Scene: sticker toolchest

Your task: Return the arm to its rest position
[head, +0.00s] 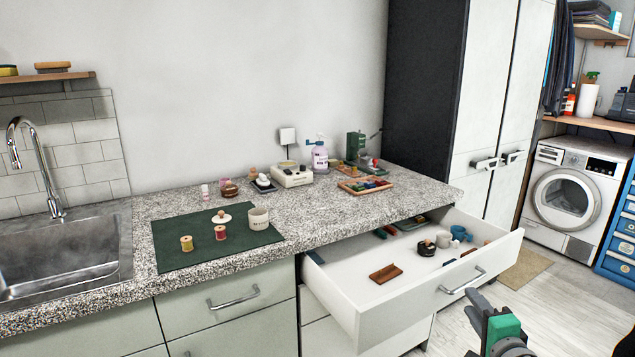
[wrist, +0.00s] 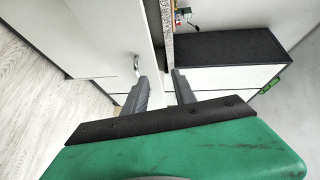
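The green wrist body fills the lower part of that view. Most of my arm is out of view.
The drawer sticks out from under the granite counter (head: 330,209), holding cups, a brown block and small items. A green mat (head: 171,262) on the counter carries spools, a lid and a white cup (head: 258,218). Tall cabinets (head: 489,110) stand behind. Open floor lies at right.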

